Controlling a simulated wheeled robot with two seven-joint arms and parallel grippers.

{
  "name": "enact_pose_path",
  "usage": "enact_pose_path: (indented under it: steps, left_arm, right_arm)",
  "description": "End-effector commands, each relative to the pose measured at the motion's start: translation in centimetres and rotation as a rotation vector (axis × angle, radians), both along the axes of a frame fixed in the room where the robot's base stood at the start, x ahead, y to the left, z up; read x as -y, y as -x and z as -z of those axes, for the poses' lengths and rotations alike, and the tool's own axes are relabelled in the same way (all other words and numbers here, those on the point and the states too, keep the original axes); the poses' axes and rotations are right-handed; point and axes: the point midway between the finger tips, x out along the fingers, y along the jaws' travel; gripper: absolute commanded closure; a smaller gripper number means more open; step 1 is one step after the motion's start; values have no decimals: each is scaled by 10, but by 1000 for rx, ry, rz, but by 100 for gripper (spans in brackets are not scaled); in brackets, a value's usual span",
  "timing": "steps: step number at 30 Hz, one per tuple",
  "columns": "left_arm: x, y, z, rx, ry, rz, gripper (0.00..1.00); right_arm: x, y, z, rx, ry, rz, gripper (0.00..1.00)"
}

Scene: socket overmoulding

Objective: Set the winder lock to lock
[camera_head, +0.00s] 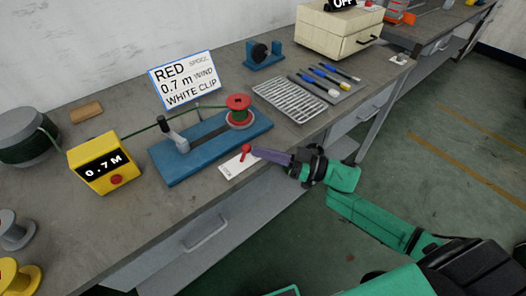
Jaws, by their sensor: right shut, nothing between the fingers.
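The winder lock is a small white plate (233,167) at the table's front edge, in front of the blue winder base (172,165). A short red lever (246,149) with a round knob stands on it. Small lettering that seems to read LOCK is at the plate's left end; the right end is partly hidden by my gripper. My right gripper (258,153) is shut and empty, its purple fingertips just right of the red knob. I cannot tell whether they touch it. My left gripper is not in view.
A sign (184,80) reads RED, 0.7 m WIND, WHITE CLIP.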

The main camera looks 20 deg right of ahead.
Motion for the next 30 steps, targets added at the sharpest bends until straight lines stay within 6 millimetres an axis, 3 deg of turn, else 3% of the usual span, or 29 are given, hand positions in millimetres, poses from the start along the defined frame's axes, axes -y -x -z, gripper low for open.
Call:
enact_pose_path:
  steps: [11,30]
  left_arm:
    - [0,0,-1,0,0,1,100]
    - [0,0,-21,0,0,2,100]
  right_arm:
    - [-1,-1,0,1,2,0,100]
    - [-5,0,-6,35,91,1,100]
